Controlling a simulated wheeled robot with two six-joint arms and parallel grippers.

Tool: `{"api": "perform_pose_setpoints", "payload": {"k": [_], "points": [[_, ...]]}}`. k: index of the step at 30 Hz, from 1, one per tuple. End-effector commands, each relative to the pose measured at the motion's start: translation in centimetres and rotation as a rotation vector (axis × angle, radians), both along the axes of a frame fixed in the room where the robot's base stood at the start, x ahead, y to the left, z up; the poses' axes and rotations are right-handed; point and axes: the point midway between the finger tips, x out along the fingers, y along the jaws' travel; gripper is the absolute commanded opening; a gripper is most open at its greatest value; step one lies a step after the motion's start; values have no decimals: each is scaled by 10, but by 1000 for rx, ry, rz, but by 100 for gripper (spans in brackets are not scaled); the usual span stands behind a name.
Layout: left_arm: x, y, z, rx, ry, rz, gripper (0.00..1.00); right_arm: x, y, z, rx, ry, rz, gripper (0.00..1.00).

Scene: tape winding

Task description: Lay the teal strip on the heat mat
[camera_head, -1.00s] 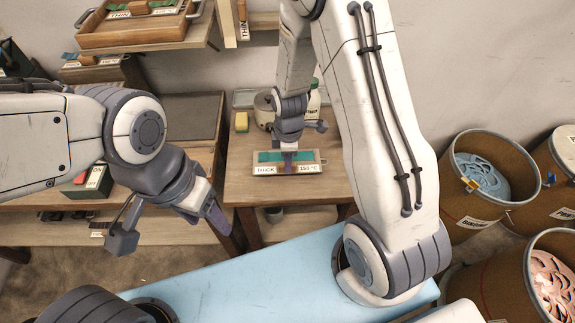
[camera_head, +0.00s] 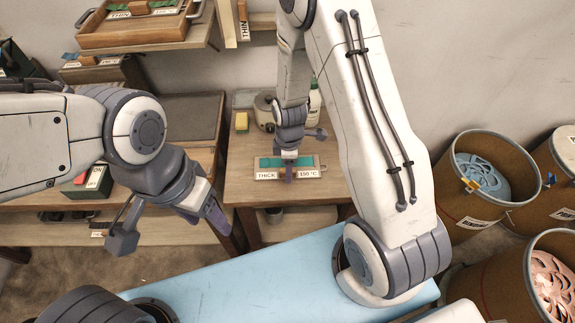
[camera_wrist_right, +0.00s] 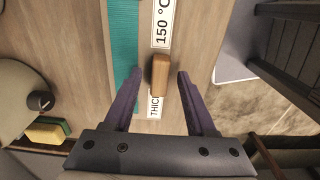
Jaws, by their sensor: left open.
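The teal strip (camera_head: 285,162) lies along a narrow board with THICK and 150 °C labels on the middle table. It also shows in the right wrist view (camera_wrist_right: 124,55). A small wooden handle (camera_wrist_right: 160,75) stands between the labels. My right gripper (camera_wrist_right: 158,74) is open, with one finger on each side of the handle and a gap to both. In the head view it is over the board's front edge (camera_head: 290,172). My left gripper (camera_head: 212,214) is open and empty, left of the table. A dark flat panel (camera_head: 185,112) on the left bench may be the heat mat.
A yellow-green sponge (camera_head: 241,122), a round tape device (camera_head: 264,108) and a white bottle (camera_head: 314,103) stand behind the board. Bins (camera_head: 450,200) stand at the right. A shelf tray (camera_head: 130,32) is at the upper left. The table is clear around the board's left side.

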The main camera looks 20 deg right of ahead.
Motion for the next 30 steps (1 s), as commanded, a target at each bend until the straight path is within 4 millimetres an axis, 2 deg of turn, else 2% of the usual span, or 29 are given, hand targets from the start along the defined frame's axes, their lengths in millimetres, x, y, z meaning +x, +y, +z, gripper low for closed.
{"api": "perform_pose_setpoints", "payload": {"k": [3, 5, 18, 24, 26, 28, 30], "points": [[0, 0, 5, 0, 0, 0, 62, 0, 0, 7, 0, -1, 0, 56], [0, 0, 2, 0, 0, 0, 62, 1, 0, 12, 1, -4, 0, 56], [0, 0, -3, 0, 0, 0, 62, 0, -1, 100, 0, -6, 0, 56], [0, 0, -3, 0, 0, 0, 62, -1, 0, 121, 0, -2, -2, 56], [0, 0, -3, 0, 0, 0, 62, -4, 6, 129, 2, -4, -14, 56], [0, 0, -3, 0, 0, 0, 62, -15, 21, 143, 7, -9, -55, 56], [0, 0, -3, 0, 0, 0, 62, -34, 45, 163, 16, -13, -126, 56]]}}
